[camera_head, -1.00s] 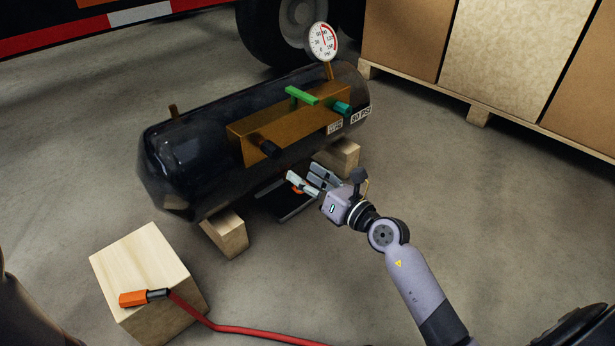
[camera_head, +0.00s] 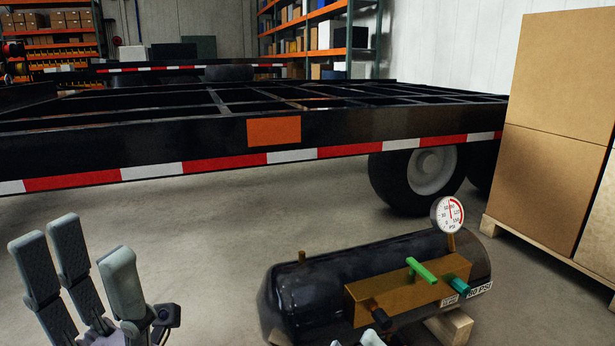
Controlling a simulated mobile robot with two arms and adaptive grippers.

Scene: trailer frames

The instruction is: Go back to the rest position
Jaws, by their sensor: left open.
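My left gripper (camera_head: 84,250) is raised at the lower left with its grey fingers pointing up. Its fingers are spread apart, with nothing between them. Grey fingertips of my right gripper (camera_head: 376,329) just show at the bottom edge, in front of the black air tank (camera_head: 325,282). The rest of that gripper and its arm are out of frame, so its opening does not show clearly. The tank carries a brown bracket (camera_head: 385,293) with a green handle (camera_head: 421,270), a teal knob (camera_head: 460,286) and a round gauge (camera_head: 447,213).
A black flatbed trailer (camera_head: 360,129) with a red and white strip spans the middle, with a tyre (camera_head: 402,192) beneath. Boxes (camera_head: 555,120) stand on a pallet (camera_head: 545,251) at right. A wood block (camera_head: 452,328) supports the tank. Open floor (camera_head: 210,235) lies left of it.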

